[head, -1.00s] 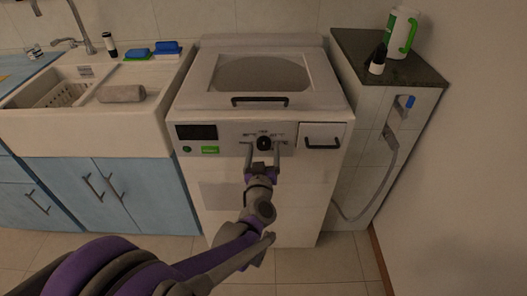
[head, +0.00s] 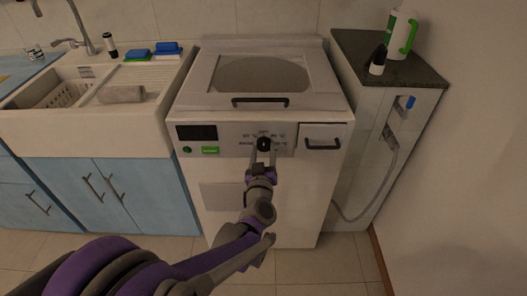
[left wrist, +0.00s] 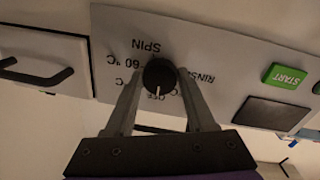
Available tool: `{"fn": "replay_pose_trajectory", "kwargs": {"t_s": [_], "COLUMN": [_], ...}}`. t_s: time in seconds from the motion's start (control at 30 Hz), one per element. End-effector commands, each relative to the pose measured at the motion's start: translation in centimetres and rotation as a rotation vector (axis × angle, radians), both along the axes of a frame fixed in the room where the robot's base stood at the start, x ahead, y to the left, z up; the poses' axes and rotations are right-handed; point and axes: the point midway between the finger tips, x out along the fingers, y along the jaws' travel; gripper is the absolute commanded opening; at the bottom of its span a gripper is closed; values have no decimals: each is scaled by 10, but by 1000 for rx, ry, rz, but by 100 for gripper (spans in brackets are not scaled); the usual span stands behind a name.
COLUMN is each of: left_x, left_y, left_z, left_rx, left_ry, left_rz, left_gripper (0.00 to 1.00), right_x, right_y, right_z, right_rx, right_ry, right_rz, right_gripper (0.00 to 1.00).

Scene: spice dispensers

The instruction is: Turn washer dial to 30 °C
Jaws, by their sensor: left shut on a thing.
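The washer dial (head: 264,144) is a round black knob on the washer's grey front panel, with printed settings around it. In the left wrist view the dial (left wrist: 159,75) shows a white mark pointing down in the picture, toward the label that reads OFF. "60 °C" and SPIN are also legible there; the 30 °C mark is not clear. My left gripper (head: 263,154) is shut on the dial, one finger on each side, as the left wrist view (left wrist: 160,88) also shows. My right gripper is not in view.
The white washer (head: 192,98) has a dark lid handle (head: 260,101), a drawer handle (head: 322,144) right of the dial and a green START button (head: 210,150) to its left. A sink (head: 60,130) stands at left, a dark-topped counter (head: 420,72) at right.

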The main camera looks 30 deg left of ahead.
Motion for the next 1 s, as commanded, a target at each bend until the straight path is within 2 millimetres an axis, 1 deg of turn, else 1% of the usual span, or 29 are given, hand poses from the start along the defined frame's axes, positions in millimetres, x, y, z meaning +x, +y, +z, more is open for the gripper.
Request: {"fn": "replay_pose_trajectory", "kwargs": {"t_s": [0.27, 0.7, 1.0], "left_x": [0, 1, 1], "left_y": [-1, -2, -3], "left_z": [0, 1, 1], "left_rx": [-158, -485, -635], "left_ry": [-96, -298, -389], "left_rz": [-1, 0, -1], "left_gripper": [0, 0, 0], "right_x": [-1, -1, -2], "right_y": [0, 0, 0], "right_z": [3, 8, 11], "right_rx": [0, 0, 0], "right_ry": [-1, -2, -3], "right_rz": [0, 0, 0], "right_gripper": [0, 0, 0]}}
